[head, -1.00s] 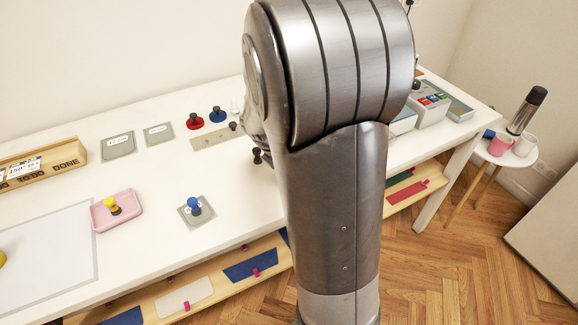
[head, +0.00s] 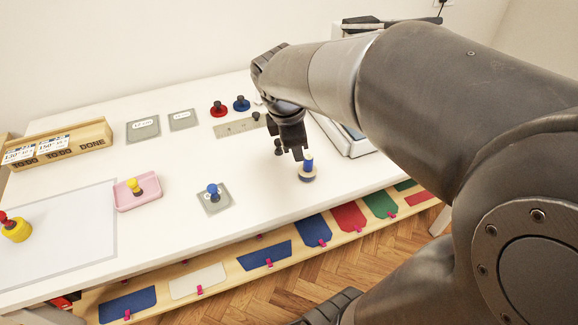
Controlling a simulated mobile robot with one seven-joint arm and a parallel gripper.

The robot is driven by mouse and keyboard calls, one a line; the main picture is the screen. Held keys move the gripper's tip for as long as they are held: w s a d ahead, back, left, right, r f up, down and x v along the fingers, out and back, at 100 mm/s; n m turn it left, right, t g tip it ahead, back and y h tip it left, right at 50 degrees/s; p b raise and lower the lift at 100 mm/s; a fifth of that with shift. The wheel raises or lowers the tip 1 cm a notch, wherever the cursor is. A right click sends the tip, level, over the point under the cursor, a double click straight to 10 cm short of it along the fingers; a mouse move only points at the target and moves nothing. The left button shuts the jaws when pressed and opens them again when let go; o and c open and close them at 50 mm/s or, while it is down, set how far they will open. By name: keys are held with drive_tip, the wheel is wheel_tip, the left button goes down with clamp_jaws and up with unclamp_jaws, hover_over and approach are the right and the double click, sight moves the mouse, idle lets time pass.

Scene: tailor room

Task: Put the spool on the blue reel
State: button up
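A spool (head: 307,174) with a pale wooden base and a blue upper part stands on the white table, just below and right of my gripper. My gripper (head: 291,152) points down close to the spool's top. Its dark fingers look apart, with nothing clearly between them; whether one touches the spool I cannot tell. The blue reel (head: 241,104), a blue disc with a dark post, stands at the back of the table beside a red reel (head: 219,109). No spool shows on the blue reel.
A blue-topped piece (head: 213,190) sits on a grey card. A pink tray (head: 152,196) holds a yellow-topped piece. A yellow and red piece (head: 15,230) is at the far left. A grey ruler-like plate (head: 232,128) lies before the reels. A scale-like device is partly behind my arm.

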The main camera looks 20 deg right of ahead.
drive_tip(key=s+a+r+m+t+y, duration=0.1)
drive_tip(key=s+a+m, duration=0.2)
drive_tip(key=s+m, duration=0.3)
drive_tip(key=s+a+r+m+t+y, duration=0.1)
drive_tip(key=s+a+r+m+t, duration=0.1)
drive_tip(key=s+m, duration=0.3)
drive_tip(key=shift+s+a+r+m+y, duration=0.35)
drive_tip(key=shift+a+m, duration=0.45)
drive_tip(key=shift+m, duration=1.2)
drive_tip(key=shift+f, duration=0.1)
